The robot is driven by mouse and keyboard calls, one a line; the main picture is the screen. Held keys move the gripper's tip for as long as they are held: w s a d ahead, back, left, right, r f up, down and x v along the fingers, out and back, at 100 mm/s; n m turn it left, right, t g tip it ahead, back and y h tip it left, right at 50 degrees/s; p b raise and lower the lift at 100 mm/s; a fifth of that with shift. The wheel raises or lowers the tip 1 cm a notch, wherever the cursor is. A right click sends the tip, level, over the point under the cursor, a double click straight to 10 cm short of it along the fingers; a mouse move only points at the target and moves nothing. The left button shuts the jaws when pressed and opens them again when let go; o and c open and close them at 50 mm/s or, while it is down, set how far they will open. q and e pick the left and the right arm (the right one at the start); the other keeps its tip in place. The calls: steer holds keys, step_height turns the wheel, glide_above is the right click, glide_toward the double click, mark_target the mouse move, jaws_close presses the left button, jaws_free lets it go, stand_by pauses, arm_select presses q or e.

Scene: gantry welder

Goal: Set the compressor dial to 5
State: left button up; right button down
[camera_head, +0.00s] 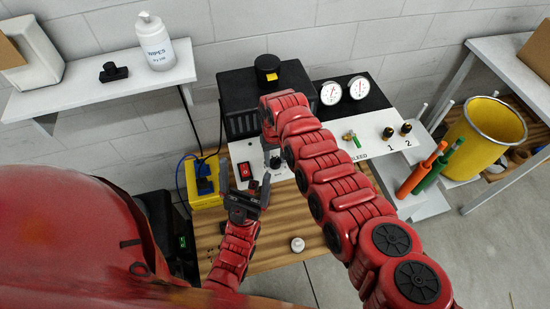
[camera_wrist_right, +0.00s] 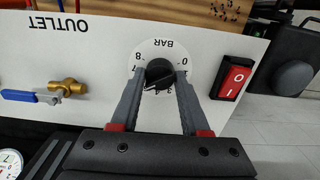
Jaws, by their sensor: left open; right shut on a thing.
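The compressor dial (camera_wrist_right: 160,72) is a black knob on a round white scale marked BAR, on a white panel. The scale reads upside down in the right wrist view; 0, 7 and 8 show, and some numbers are partly covered. My right gripper (camera_wrist_right: 161,80) is shut on the dial, one grey finger on each side. I cannot clearly read which number the dial points to. In the head view my right arm hides most of the dial area. My left gripper (camera_head: 246,198) is open and empty, in front of the panel.
A red rocker switch (camera_wrist_right: 236,77) sits beside the dial. A brass valve with a blue handle (camera_wrist_right: 62,93) is by the OUTLET label. Two gauges (camera_head: 345,92) stand behind the panel. A yellow bucket (camera_head: 483,140) is at the right. A small white object (camera_head: 297,244) lies on the wooden surface.

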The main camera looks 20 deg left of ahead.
mark_target(275, 159)
steer(key=shift+n, duration=0.3)
steer(key=n+b, duration=0.2)
steer(key=n, duration=0.1)
steer(key=shift+f+n+b, duration=0.15)
steer(key=shift+n+b, duration=0.15)
steer(key=shift+b, duration=0.1)
steer(key=shift+n+b, duration=0.5)
steer(key=shift+n, duration=0.2)
steer(key=shift+r, duration=0.2)
steer(key=shift+c, duration=1.9)
jaws_free()
step_height(275, 159, up, 17)
steer(key=b, duration=0.4)
steer(key=shift+r, duration=0.2)
